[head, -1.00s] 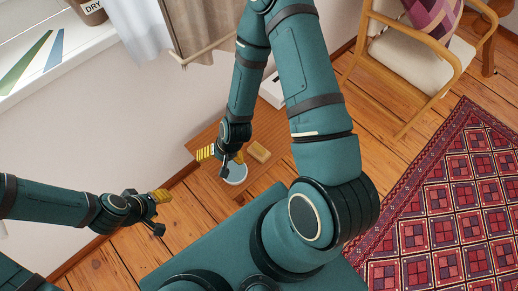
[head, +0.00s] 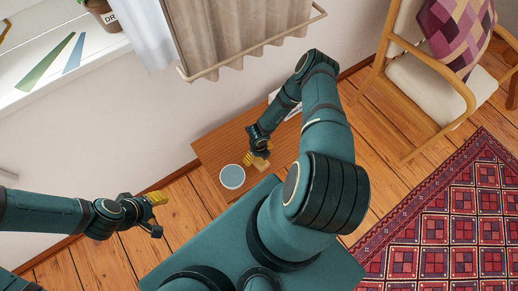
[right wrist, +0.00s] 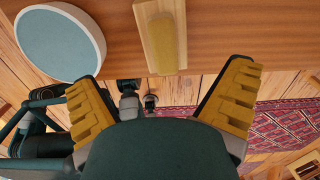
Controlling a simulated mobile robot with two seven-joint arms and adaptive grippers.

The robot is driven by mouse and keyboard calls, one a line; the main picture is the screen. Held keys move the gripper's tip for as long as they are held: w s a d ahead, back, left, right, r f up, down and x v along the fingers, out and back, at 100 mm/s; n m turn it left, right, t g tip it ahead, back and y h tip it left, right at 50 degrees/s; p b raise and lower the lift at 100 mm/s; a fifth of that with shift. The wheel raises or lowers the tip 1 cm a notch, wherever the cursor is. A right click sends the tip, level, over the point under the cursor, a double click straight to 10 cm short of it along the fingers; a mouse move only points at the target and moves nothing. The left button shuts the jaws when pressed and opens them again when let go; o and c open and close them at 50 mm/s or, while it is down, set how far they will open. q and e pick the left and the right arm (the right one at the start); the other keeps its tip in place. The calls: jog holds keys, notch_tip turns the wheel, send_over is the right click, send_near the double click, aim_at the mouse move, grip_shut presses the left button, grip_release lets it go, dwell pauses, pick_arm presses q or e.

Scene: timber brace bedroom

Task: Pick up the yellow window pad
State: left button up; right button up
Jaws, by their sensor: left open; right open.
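The yellow pad (right wrist: 167,42) shows in the right wrist view as a long yellow strip on a pale wooden backing, lying on the wooden table. In the head view the pad (head: 262,165) is partly hidden by my right gripper (head: 257,158). In the right wrist view my right gripper (right wrist: 160,82) is open and empty, with its yellow-lined fingers wide apart and the pad ahead between their directions. I cannot tell the exact gap to it. My left gripper (head: 159,214) is open and empty, left of the table.
A round white dish with a blue-grey top (head: 232,176) stands beside the pad; it also shows in the right wrist view (right wrist: 60,42). The small wooden table (head: 212,150) stands by the wall. A curtain (head: 225,40) hangs above. A chair (head: 430,90) and patterned rug (head: 440,220) are right.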

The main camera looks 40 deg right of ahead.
aim_at(259, 160)
notch_tip(259, 160, down, 3)
jog(key=shift+b, duration=0.3)
jog(key=shift+w+d+f+b, duration=0.15)
jog(key=shift+f+b, duration=0.4)
jog(key=shift+f, duration=0.75)
jog(key=shift+w+d+f+b, duration=0.15)
jog(key=shift+f+b, duration=0.35)
jog(key=shift+f, duration=0.8)
jog(key=shift+c, duration=0.3)
jog(key=c, duration=1.2)
